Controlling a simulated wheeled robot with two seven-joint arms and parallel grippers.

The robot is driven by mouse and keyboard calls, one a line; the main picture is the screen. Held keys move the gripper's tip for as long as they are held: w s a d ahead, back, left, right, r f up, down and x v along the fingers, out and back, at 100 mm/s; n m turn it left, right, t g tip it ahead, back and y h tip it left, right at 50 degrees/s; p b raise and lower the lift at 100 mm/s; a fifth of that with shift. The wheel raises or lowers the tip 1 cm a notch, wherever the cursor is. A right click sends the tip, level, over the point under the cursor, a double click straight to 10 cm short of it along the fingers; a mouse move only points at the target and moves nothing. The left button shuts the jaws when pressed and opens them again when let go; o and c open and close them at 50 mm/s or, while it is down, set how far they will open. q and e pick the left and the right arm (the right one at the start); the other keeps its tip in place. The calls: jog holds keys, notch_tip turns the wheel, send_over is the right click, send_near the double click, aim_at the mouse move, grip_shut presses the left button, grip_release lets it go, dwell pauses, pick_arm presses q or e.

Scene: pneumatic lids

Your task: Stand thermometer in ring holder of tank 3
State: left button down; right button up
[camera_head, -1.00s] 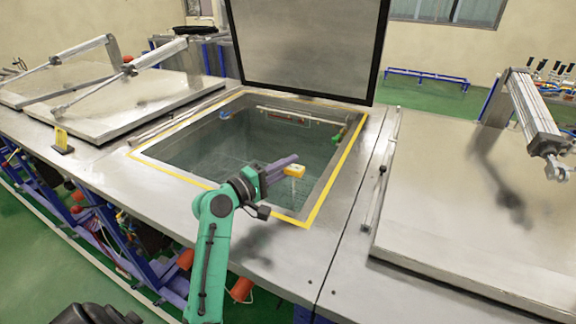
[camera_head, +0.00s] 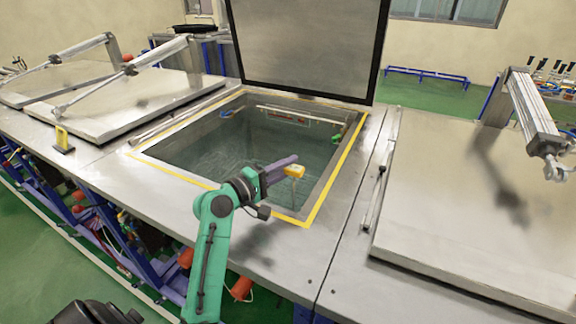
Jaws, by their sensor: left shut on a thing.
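The open tank (camera_head: 325,208) has a yellow-edged rim and a grey, see-through liquid inside. My left gripper (camera_head: 284,168) reaches over its front right part from below. It is shut on a small yellow body, which I take to be the thermometer (camera_head: 294,172). A thin, faint stem seems to hang below the body, and its lower end is hard to make out. A small green part (camera_head: 337,133) sits on the tank's right inner wall. I cannot tell whether it is the ring holder. My right gripper is not in view.
The tank's dark-edged lid (camera_head: 308,45) stands raised behind the opening. Closed lids lie to the left (camera_head: 125,105) and right (camera_head: 470,225), with a metal cylinder (camera_head: 533,115) over the right one. A small yellow sign (camera_head: 62,138) stands on the left deck.

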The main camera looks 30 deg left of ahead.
pick_arm(q)
jog(key=shift+f, duration=0.1)
notch_tip(320, 180, down, 6)
jog(key=b, duration=0.4)
jog(key=shift+f+b, duration=0.2)
jog(key=shift+b, duration=0.15)
dwell(0.9)
